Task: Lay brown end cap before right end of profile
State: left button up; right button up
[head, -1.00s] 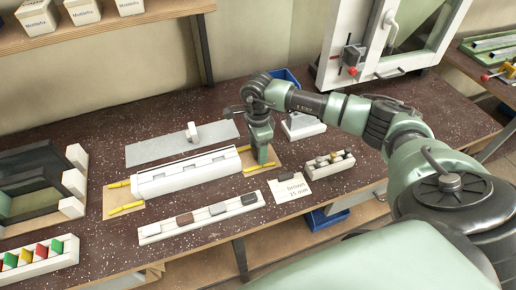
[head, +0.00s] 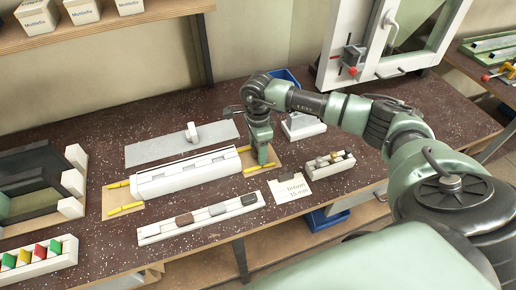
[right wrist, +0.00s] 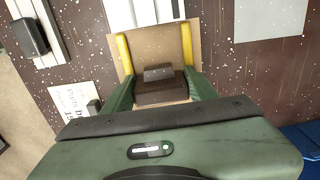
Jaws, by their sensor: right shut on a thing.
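My right gripper (head: 262,160) is low at the profile's right end. In the right wrist view my right gripper (right wrist: 160,92) is shut on a brown end cap (right wrist: 160,93), between the yellow strips and over the tan board. A smaller dark part of it faces the profile (right wrist: 145,12). I cannot tell whether the cap touches the board. My left gripper is not in view.
In front, a white rack (head: 152,231) holds a brown cap (head: 184,219), a grey cap (head: 217,209) and a dark cap (head: 248,199). A grey plate (head: 165,150) lies behind.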

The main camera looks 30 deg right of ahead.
jog(key=shift+f, duration=0.1)
jog(key=shift+f, duration=0.1)
jog(key=o, duration=1.5)
jog(key=shift+o, duration=0.2)
jog(key=shift+r+p, duration=2.2)
jog(key=shift+r, duration=1.95)
jog(key=shift+s+f, duration=0.1)
